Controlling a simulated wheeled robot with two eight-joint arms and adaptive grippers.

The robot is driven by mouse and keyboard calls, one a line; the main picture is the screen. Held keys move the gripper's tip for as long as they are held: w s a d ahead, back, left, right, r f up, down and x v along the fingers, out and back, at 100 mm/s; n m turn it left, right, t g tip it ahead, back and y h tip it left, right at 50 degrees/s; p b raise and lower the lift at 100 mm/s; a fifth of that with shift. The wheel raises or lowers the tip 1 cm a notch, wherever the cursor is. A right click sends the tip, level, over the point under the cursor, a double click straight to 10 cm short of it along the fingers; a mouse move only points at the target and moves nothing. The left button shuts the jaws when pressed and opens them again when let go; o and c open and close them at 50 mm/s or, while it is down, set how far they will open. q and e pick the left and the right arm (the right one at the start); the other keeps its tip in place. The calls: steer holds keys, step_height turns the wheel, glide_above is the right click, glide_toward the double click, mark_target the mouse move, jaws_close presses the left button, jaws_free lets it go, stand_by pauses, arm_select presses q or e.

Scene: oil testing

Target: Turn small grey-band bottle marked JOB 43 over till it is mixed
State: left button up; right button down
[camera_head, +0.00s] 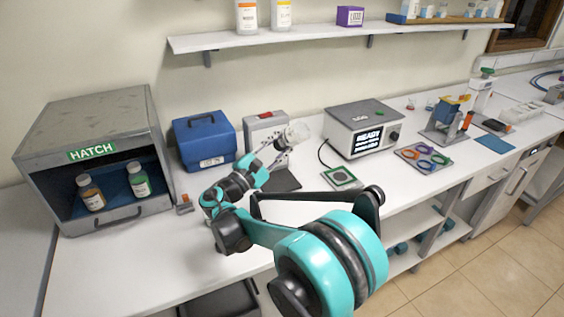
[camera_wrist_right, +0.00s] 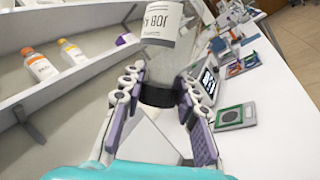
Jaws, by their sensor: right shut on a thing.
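The small bottle (camera_head: 297,132) is clear with a white label. It is raised above the bench, in front of the wall at the back. In the right wrist view the bottle (camera_wrist_right: 168,40) shows label text starting "JOB 4"; the rest is cut off or unclear. Its dark cap end (camera_wrist_right: 160,95) points toward my palm. My right gripper (camera_head: 283,142) is shut on the bottle near this end, with a finger on each side in the wrist view (camera_wrist_right: 162,110). My left gripper is not in view.
A grey hatch box (camera_head: 100,110) with two bottles stands at left, beside a blue case (camera_head: 205,142). A display instrument (camera_head: 362,130) and a green-topped pad (camera_head: 341,176) stand to the right. A wall shelf (camera_head: 330,35) runs above. The front bench has clear room.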

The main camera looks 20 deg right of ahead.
steer(key=shift+n+t, duration=0.4)
steer(key=shift+n, duration=0.4)
steer(key=m+p, duration=0.1)
steer(key=m, duration=0.1)
steer(key=m+g+p, duration=0.1)
steer(key=m, duration=0.1)
steer(key=m+g+y+p, duration=0.1)
steer(key=m, duration=0.1)
steer(key=shift+r, duration=0.35)
steer(key=shift+f+m+g+p, duration=0.1)
steer(key=shift+m+g+p, duration=0.25)
steer(key=shift+m, duration=0.35)
steer(key=shift+f, duration=0.1)
steer(key=shift+f+m+g, duration=0.1)
steer(key=shift+m+g, duration=0.15)
steer(key=shift+m, duration=0.05)
